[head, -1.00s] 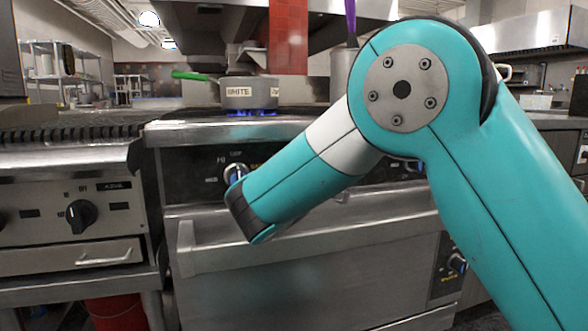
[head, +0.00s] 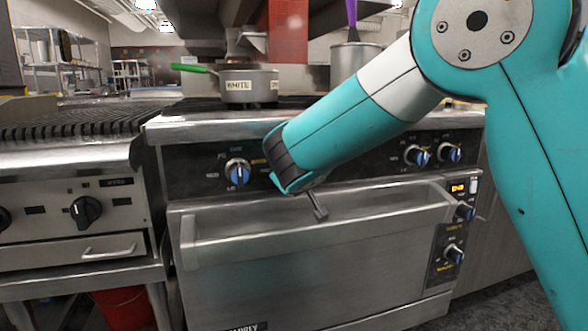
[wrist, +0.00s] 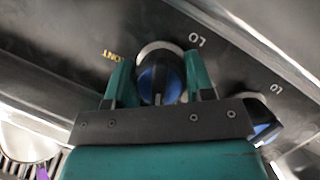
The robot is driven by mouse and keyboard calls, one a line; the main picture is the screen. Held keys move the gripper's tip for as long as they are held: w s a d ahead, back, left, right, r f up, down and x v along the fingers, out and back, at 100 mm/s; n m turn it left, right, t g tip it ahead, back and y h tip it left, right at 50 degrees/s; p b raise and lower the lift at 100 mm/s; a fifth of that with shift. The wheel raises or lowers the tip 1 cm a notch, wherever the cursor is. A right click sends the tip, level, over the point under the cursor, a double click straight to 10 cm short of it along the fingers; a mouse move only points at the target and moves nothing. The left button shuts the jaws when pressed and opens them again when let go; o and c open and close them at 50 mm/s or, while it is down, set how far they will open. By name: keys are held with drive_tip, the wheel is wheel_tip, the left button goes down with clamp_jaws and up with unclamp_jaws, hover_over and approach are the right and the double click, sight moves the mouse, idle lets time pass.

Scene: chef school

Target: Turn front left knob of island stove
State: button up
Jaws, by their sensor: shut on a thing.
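In the wrist view my gripper (wrist: 160,85) has one teal finger on each side of a dark blue stove knob (wrist: 160,78) with a pale ring, shut on it. Yellow lettering ending in "ONT" sits left of this knob and "LO" at its upper right. A second blue knob (wrist: 262,122) is to the right, outside the fingers. In the head view my forearm covers the gripper and the held knob. A blue knob (head: 237,172) at the left of the stove panel is uncovered, its pale mark roughly vertical. The island stove (head: 205,128) has more knobs (head: 418,154) at the right.
A pot (head: 248,88) labelled WHITE, with a green handle, stands on the stove. A taller pot (head: 352,62) with a purple utensil is behind my arm. The oven handle (head: 225,248) juts out below the panel.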

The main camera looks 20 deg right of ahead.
drive_tip(key=m+y, duration=0.1)
drive_tip(key=m, duration=0.1)
drive_tip(key=shift+f+m+g+y, duration=0.1)
drive_tip(key=shift+m+g+y, duration=0.2)
drive_tip(key=shift+m+y, duration=0.1)
idle(0.4)
drive_tip(key=o, duration=0.9)
drive_tip(key=p+v, duration=0.3)
drive_tip(key=v, duration=1.4)
drive_tip(key=shift+s+d, duration=0.15)
drive_tip(key=shift+s, duration=0.15)
